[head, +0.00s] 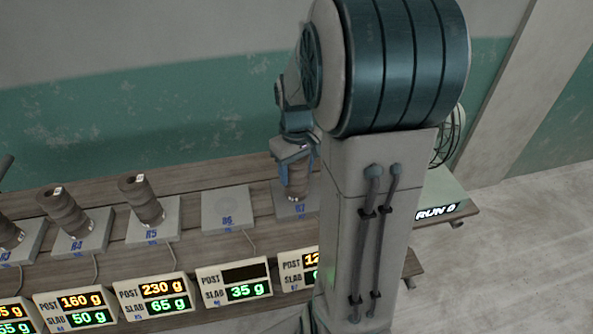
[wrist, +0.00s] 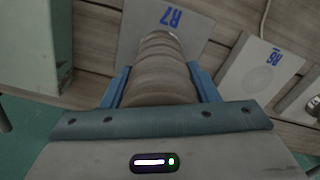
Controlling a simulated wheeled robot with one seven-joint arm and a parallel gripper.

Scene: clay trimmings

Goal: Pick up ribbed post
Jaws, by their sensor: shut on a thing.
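A brown ribbed post (wrist: 160,66) stands between the blue fingers of my gripper (wrist: 162,84) in the wrist view. The fingers are shut on its sides. The post is over the grey slab marked R7 (wrist: 190,18); I cannot tell whether its foot touches the slab. In the head view my gripper (head: 293,170) is at the R7 slab, partly hidden by my arm, with the post (head: 298,184) in it. Similar ribbed posts stand on the slabs marked R5 (head: 145,203) and R4 (head: 65,212). The slab marked R6 (head: 226,208) is bare.
Scale displays line the shelf front; the R5 display (head: 155,295) reads 230 g and 65 g, and the R6 display (head: 234,280) has a blank post line and 35 g. A fan (head: 449,137) and a RUN 0 sign (head: 436,213) are at the right end.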

